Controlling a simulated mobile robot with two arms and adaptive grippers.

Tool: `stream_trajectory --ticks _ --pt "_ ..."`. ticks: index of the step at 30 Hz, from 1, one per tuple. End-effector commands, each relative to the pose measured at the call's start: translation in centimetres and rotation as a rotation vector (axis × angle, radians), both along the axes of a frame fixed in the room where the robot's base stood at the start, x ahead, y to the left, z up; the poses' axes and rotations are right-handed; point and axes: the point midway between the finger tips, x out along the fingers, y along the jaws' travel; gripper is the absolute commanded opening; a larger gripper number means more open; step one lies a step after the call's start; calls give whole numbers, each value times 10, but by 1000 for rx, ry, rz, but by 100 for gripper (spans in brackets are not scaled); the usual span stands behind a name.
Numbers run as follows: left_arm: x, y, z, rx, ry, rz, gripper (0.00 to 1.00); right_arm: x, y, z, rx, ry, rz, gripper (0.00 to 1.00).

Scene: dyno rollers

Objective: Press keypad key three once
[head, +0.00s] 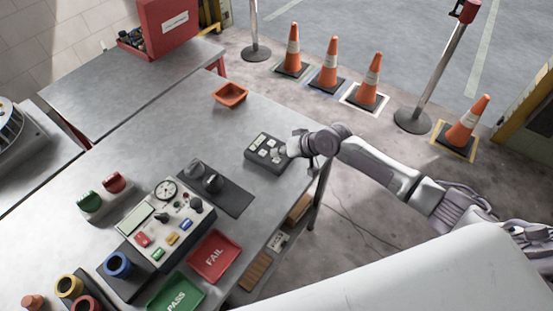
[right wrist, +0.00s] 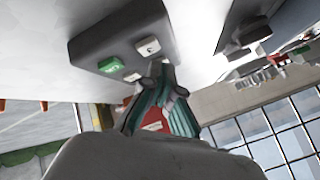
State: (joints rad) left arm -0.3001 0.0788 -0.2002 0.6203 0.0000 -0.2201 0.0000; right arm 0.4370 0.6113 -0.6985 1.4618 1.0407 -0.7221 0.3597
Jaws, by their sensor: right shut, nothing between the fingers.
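The keypad (head: 254,155) is a dark grey box with several pale keys, lying on the metal table near its right edge. In the right wrist view the keypad (right wrist: 95,40) shows a green key (right wrist: 110,66) and pale keys, one of them (right wrist: 148,47) close to my fingertips. The key markings are too small to read surely. My right gripper (head: 291,149) is at the keypad's right side in the head view. In the right wrist view its shut, empty fingers (right wrist: 166,72) reach the keypad's key face; I cannot tell whether they touch. My left gripper is not in view.
An orange tray (head: 230,94) lies beyond the keypad. Cones stand on the floor behind.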

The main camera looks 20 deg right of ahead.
Motion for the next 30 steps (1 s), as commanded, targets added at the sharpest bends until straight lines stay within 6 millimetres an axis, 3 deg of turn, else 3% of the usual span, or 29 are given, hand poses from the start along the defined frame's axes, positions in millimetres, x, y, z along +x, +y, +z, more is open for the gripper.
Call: stream_trajectory --ticks 30 --pt "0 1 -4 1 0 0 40 0 0 -8 0 0 0 0"
